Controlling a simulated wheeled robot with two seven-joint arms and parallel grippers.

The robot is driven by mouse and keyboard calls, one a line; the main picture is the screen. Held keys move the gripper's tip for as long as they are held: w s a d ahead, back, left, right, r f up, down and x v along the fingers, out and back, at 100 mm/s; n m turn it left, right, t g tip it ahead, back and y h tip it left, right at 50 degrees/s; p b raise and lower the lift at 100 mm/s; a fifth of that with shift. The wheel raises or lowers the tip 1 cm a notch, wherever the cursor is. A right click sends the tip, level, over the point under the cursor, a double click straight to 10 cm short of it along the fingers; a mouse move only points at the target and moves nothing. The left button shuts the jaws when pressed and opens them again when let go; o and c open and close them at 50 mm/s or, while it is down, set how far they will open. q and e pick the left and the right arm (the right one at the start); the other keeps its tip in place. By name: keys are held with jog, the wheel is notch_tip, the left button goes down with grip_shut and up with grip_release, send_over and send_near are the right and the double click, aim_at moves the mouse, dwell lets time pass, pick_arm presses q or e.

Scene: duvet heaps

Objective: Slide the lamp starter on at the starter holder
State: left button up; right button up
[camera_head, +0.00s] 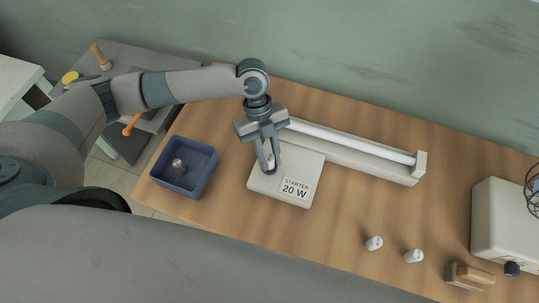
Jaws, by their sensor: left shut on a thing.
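The starter holder (261,186) is a flat pale block labelled "STARTER 20 W" on the wooden table, in front of a lamp fitting. My left gripper (269,168) reaches down over the block's back left part. It is shut on a small pale thing, apparently a lamp starter, mostly hidden between the fingers. I cannot tell whether this starter touches the holder or is seated in it. Two other small white cylinders, a left one (374,243) and a right one (414,256), lie on the table at the front right. My right gripper is not in view.
A blue bin (204,187) with a small metallic cylinder (178,166) stands at the left table edge. The lamp fitting with its white tube (350,143) lies behind. A white box (500,220) and a wooden-handled brush (470,275) are at the right. Bare table (340,210) lies between.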

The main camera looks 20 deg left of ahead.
pick_arm(q)
jog(key=shift+f, duration=0.4)
jog(key=o, duration=1.1)
jog(key=shift+r, duration=0.1)
jog(key=b+v, duration=0.5)
jog(key=v, duration=1.2)
jog(key=shift+w+a+r, duration=0.1)
jog(key=shift+r, duration=0.05)
